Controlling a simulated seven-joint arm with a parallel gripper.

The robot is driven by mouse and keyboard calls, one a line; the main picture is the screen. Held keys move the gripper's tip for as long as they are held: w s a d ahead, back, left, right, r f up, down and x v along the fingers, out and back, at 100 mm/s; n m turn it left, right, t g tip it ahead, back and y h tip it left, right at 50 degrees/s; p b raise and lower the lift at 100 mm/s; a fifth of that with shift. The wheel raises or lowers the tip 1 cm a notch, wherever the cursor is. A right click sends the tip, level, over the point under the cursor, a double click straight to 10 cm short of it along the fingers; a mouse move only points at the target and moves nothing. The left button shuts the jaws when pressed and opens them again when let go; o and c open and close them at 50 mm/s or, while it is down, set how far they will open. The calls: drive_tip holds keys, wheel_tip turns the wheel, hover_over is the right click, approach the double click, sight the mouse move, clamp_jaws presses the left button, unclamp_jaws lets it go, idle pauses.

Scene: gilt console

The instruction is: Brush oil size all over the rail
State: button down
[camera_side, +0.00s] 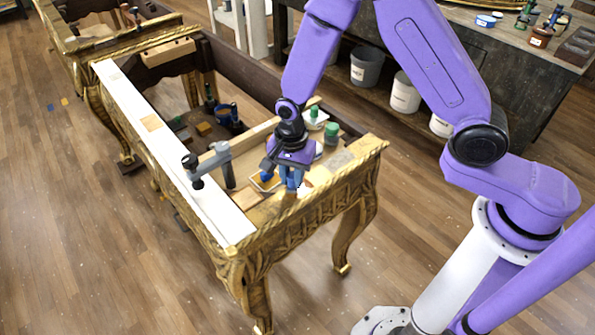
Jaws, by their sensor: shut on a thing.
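I take this white strip to be the rail. My gripper (291,184) points down over the near right part of the console, to the right of the rail and apart from it. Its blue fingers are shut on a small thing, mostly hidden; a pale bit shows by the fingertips. A small shallow tray (264,184) with something yellowish lies just left of the fingers, partly hidden by them. I cannot tell whether they touch.
A grey clamp (222,155) with a black screw grips the rail near its front end and stands above it. A green-topped jar (331,133) stands behind my gripper. Small tools and pots lie inside the frame. Buckets (404,92) sit under the workbench behind.

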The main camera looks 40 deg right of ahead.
drive_tip(key=shift+a, duration=0.55)
drive_tip(key=shift+d, duration=3.55)
drive_tip(key=shift+a, duration=3.55)
drive_tip(key=shift+w, duration=0.4)
drive_tip(key=shift+d, duration=3.55)
drive_tip(key=shift+a, duration=3.65)
drive_tip(key=shift+d, duration=3.7)
drive_tip(key=shift+w+r, duration=0.1)
drive_tip(key=shift+r, duration=0.75)
wheel_tip(320, 180, up, 6)
drive_tip(key=shift+r, duration=0.15)
